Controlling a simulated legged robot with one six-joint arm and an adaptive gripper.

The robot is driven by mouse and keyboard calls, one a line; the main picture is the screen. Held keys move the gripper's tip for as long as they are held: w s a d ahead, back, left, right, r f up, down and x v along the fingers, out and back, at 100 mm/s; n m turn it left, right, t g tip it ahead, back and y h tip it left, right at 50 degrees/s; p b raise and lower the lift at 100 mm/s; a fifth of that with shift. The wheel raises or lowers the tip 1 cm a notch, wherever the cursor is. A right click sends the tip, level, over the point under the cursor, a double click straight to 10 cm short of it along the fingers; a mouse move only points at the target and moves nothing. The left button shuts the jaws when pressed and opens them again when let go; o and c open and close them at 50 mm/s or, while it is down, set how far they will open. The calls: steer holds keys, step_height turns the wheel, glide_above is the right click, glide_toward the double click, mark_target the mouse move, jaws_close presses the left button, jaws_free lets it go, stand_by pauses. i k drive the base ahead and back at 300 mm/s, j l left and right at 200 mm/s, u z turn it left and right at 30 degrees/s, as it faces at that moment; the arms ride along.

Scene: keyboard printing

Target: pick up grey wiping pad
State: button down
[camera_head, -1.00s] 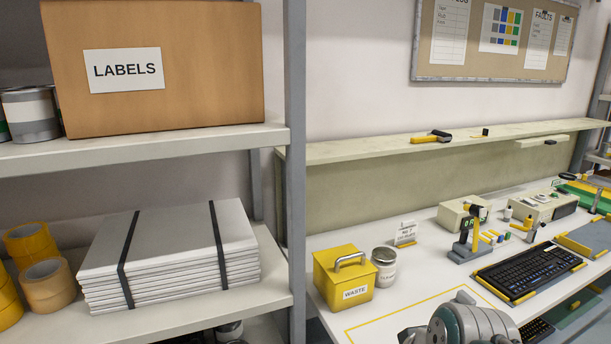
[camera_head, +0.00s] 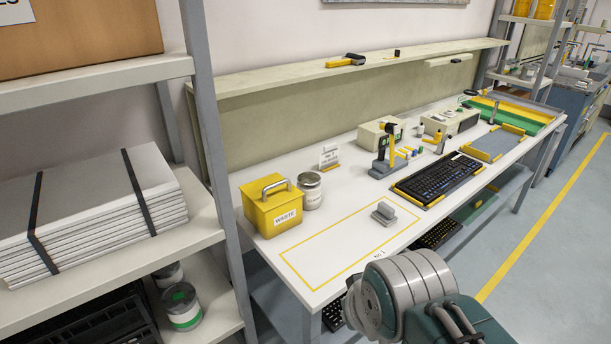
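A small grey wiping pad (camera_head: 384,212) with a raised block on top lies on the white workbench (camera_head: 345,205). It sits inside the right part of a yellow-outlined rectangle. My arm's rounded grey links are at the bottom right, in front of the bench's front edge. The gripper fingers do not show in this view. Nothing visible touches the pad.
A yellow waste box (camera_head: 272,207) and a metal can (camera_head: 309,190) stand left of the pad. A black keyboard (camera_head: 438,178) lies to its right, with a small press (camera_head: 385,155) behind. A shelf post (camera_head: 214,140) stands at the left. Open floor lies at the right.

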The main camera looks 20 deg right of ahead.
mark_target(384, 213)
steer(key=i+l, duration=0.1)
steer(key=l, duration=0.4)
steer(key=i+l, duration=0.1)
steer(key=l, duration=0.4)
steer(key=i+l+u, duration=0.1)
steer(key=l, duration=0.4)
steer(key=i+l, duration=0.15)
steer(key=i, duration=0.2)
steer(key=i+l, duration=0.15)
steer(key=i, duration=0.15)
